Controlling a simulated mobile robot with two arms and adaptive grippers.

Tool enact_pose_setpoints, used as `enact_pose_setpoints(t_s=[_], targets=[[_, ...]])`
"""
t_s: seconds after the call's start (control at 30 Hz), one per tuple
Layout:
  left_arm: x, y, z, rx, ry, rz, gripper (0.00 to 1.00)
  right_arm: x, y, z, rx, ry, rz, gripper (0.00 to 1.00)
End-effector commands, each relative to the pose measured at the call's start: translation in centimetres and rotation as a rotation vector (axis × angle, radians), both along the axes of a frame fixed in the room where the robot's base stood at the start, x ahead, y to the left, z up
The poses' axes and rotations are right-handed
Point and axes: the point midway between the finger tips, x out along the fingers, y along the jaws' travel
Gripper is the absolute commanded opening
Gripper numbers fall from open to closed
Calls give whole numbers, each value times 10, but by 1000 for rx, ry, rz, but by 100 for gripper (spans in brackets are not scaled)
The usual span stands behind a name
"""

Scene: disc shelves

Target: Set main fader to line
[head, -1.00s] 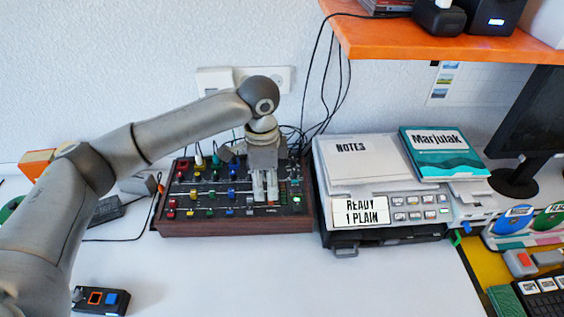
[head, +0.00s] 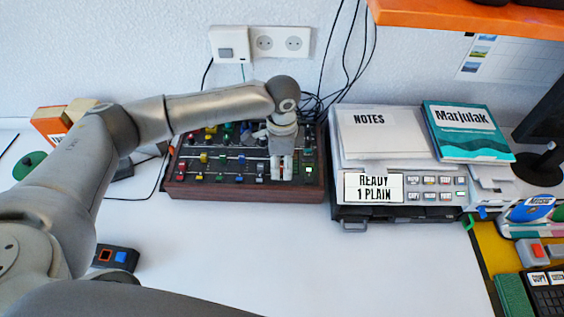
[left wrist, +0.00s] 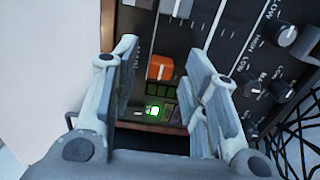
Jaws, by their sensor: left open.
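The mixer (head: 240,194), a dark panel in a wooden case with several coloured caps, lies on the white table. My left gripper (head: 281,172) points down over its right part. In the left wrist view, an orange-red fader cap (left wrist: 160,68) shows between the two spread fingers of the left gripper (left wrist: 163,58). The fingers stand on either side of the cap, with gaps showing. Small marks run along the panel beside the cap, too small to read. My right gripper is not in view.
A grey machine (head: 440,196) with a "READY 1 PLAIN" sign (head: 373,187) stands close right of the mixer. Cables (head: 345,75) hang behind. A small control box (head: 116,257) sits at the front left. The table in front of the mixer is clear.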

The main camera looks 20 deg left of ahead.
Motion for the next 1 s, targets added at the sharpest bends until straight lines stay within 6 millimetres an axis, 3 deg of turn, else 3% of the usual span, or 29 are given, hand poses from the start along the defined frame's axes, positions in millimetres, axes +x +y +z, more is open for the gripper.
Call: enact_pose_setpoints(t_s=[0.37,0.67,1.0], targets=[[0,0,-6,0,-1,0,40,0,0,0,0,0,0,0],[0,0,-6,0,-1,0,1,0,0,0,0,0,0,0],[5,1,-5,1,-2,0,0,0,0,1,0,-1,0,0]])
